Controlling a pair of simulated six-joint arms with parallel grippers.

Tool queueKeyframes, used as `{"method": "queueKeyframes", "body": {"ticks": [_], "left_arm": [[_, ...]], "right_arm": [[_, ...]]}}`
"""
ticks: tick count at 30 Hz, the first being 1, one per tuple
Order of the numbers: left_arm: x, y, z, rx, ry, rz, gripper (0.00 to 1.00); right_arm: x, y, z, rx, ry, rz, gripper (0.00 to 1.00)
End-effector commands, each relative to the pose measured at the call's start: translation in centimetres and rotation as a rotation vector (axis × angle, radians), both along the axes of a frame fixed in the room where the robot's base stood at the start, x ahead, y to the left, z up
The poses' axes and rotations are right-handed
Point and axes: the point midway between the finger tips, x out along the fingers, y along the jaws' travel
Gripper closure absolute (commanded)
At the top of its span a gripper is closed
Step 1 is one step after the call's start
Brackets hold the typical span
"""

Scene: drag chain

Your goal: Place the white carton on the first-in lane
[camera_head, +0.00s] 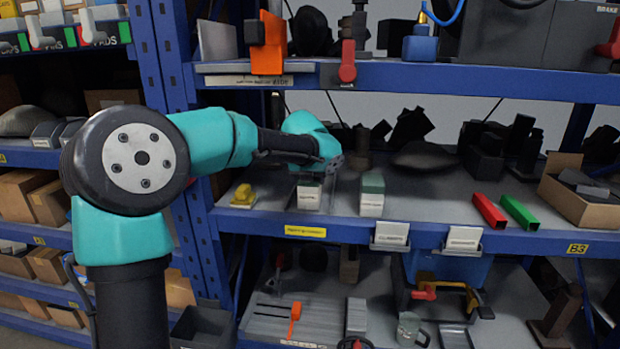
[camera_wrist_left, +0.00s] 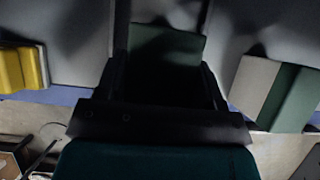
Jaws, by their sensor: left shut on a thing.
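A small white carton (camera_head: 309,195) with a printed label stands at the shelf's front, under my left gripper (camera_head: 312,173). In the left wrist view my left gripper (camera_wrist_left: 162,75) is shut on this carton, whose dark green face (camera_wrist_left: 168,40) shows between the fingers. I cannot tell whether its base touches the shelf. A second white carton (camera_head: 371,202) with a green top stands upright to its right, apart from it; it also shows in the left wrist view (camera_wrist_left: 258,85). No lane is clearly marked as first-in. My right gripper is not in view.
A yellow block (camera_head: 243,195) sits left of the held carton. Red (camera_head: 489,210) and green (camera_head: 520,211) bars lie to the right, before a cardboard box (camera_head: 578,195). The blue shelf edge (camera_head: 345,232) runs in front; an upper shelf (camera_head: 420,82) hangs above.

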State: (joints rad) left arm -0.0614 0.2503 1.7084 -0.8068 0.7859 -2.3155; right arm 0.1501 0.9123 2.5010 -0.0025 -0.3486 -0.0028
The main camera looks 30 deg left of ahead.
Motion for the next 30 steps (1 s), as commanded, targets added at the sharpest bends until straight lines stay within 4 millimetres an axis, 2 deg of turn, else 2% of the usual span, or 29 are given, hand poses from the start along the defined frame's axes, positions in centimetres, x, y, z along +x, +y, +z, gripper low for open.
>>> {"method": "queueKeyframes", "body": {"ticks": [13,14,15,22,30], "left_arm": [[-0.03,0.03,-0.55,0.001,-0.001,-0.001,0.68],[-0.03,0.02,-0.60,0.001,0.000,0.001,0.38],[-0.03,0.02,-0.58,0.000,0.000,0.000,0.34],[-0.02,0.01,-0.57,0.000,0.000,0.000,0.13],[-0.01,0.01,-0.43,0.000,-0.001,0.000,0.13]], "right_arm": [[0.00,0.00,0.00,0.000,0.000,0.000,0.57],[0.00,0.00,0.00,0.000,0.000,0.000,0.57],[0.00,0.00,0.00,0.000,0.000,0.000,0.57],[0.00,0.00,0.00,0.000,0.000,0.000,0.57],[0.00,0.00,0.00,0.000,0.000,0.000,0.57]]}}
